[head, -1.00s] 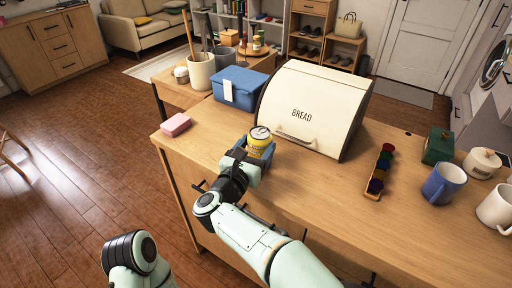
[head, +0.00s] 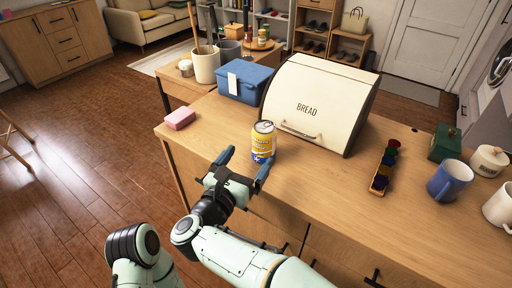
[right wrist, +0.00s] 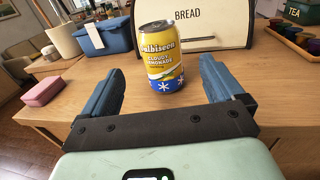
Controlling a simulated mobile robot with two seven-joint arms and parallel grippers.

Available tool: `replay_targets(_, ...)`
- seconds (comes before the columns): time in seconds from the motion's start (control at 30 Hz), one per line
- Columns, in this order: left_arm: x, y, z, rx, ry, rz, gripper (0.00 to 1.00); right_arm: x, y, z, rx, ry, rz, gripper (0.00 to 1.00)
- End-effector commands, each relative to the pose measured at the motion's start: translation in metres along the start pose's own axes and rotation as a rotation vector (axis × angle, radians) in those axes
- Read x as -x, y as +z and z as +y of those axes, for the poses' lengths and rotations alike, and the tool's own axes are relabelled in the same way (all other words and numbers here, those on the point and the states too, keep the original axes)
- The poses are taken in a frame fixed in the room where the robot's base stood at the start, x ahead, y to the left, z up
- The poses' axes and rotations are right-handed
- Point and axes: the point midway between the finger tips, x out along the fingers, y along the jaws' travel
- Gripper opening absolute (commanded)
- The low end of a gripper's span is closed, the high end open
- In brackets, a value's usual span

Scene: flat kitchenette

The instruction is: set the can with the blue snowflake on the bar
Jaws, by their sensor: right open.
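A yellow can (head: 263,142) with a blue lower band stands upright on the wooden bar (head: 330,190), in front of the bread box. My right gripper (head: 244,164) is open on the near side of the can, at the bar's front edge. In the right wrist view the fingers of my right gripper (right wrist: 161,75) are spread wide, with the can standing beyond them and clear of both. My left gripper is out of view.
The cream bread box (head: 318,105) stands close behind the can. A pink block (head: 180,119) and a blue box (head: 243,82) lie to the left. A colourful rack (head: 384,168), green tin (head: 445,143) and mugs (head: 446,180) stand right. Bar surface between is clear.

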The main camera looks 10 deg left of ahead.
Motion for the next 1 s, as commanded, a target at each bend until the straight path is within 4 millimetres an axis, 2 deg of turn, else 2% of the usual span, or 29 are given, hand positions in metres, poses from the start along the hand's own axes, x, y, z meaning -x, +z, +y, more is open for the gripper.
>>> replay_targets(0.1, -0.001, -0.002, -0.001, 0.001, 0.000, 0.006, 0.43, 0.022, 0.000, 0.000, -0.001, 0.002, 0.000, 0.94)
replay_targets(0.3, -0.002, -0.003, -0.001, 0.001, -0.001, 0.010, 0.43, 0.041, 0.000, 0.000, -0.001, 0.000, 0.001, 0.94)
replay_targets(1.0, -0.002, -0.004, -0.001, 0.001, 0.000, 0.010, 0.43, 0.043, 0.000, 0.000, -0.001, 0.000, 0.000, 0.94)
